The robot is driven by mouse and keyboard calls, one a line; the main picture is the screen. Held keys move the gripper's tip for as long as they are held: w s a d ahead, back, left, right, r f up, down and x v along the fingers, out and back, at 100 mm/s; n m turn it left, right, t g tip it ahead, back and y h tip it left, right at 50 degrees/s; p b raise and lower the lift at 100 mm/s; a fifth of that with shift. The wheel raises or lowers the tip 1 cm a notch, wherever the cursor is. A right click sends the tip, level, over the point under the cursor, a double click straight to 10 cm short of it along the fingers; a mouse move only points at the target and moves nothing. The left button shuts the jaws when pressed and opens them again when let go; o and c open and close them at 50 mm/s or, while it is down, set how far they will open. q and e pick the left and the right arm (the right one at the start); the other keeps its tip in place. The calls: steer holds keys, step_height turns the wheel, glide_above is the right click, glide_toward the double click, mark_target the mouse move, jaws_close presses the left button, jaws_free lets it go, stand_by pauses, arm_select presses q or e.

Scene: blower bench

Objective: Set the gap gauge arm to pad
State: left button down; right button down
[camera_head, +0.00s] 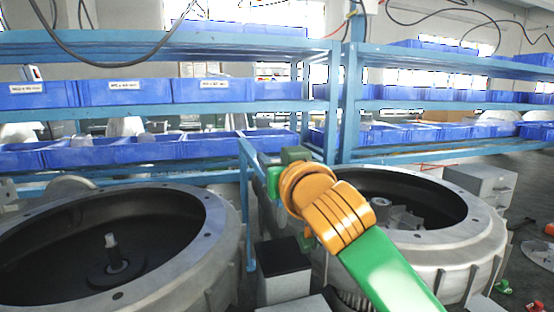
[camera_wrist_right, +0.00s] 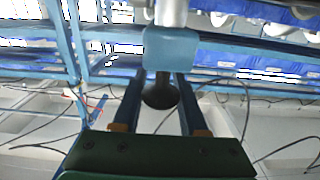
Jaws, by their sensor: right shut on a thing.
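My right gripper (camera_head: 252,160) reaches in from the lower right of the head view, between the two round blower housings. In the right wrist view, the two dark fingers of my right gripper (camera_wrist_right: 165,70) are closed about a light-blue block (camera_wrist_right: 170,48) on a silver rod (camera_wrist_right: 171,12). A dark round piece (camera_wrist_right: 160,94) shows between the fingers, nearer the palm. I cannot tell for sure which of these parts is the gap gauge arm or where the pad is. My left gripper is not in view.
A grey blower housing (camera_head: 215,240) stands at left, and another (camera_head: 475,235) at right behind my arm. A dark-topped box (camera_head: 283,262) stands between them. Blue shelves with blue bins (camera_head: 125,92) run across the back. A grey cabinet (camera_head: 485,182) stands at right.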

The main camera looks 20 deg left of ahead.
steer(key=shift+r, duration=0.2)
steer(key=c, duration=0.9)
jaws_free()
steer(key=shift+d, duration=0.1)
steer(key=o, duration=0.4)
steer(key=shift+o, duration=0.3)
steer(key=shift+w+a+f, duration=0.1)
steer(key=shift+a+f, duration=0.05)
steer(key=shift+a, duration=0.05)
steer(key=b+v, duration=0.5)
steer(key=v, duration=0.2)
